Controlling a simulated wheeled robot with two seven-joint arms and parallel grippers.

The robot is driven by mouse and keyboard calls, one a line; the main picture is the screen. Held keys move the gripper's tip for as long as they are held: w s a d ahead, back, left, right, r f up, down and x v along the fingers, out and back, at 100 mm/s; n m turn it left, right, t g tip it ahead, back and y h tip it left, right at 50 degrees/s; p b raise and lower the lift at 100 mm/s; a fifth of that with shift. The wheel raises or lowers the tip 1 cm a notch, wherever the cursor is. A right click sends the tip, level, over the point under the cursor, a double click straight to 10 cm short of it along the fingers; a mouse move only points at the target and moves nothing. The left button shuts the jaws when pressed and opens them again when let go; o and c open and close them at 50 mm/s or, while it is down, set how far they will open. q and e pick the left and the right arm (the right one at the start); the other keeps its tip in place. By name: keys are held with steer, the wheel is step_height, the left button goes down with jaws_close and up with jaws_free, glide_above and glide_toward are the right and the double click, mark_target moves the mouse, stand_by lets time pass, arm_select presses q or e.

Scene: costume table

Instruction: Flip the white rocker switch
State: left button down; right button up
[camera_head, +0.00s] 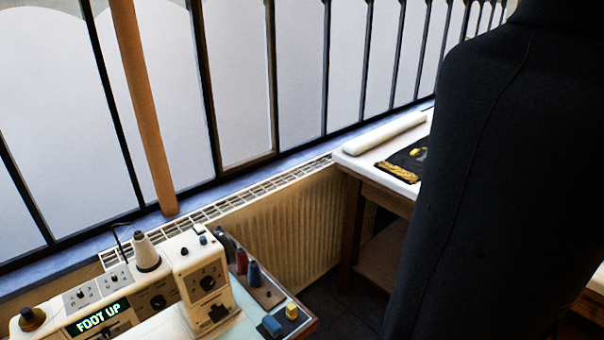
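A cream sewing machine (168,320) stands at the lower left, cut off by the bottom edge. A lit green display (103,316) on it reads "FOOT UP". Two light grey switch plates (82,296) and (115,279) sit on its top, each with small dark controls. Which control is the white rocker switch, and its position, is too small to tell. A dark round dial (207,283) is on the machine's head, and a brown knob (32,319) is at its left end. Neither of my grippers is in view.
A large dark dress form (490,180) blocks the right side. A white table (368,163) stands behind, near a radiator (285,230) and barred windows.

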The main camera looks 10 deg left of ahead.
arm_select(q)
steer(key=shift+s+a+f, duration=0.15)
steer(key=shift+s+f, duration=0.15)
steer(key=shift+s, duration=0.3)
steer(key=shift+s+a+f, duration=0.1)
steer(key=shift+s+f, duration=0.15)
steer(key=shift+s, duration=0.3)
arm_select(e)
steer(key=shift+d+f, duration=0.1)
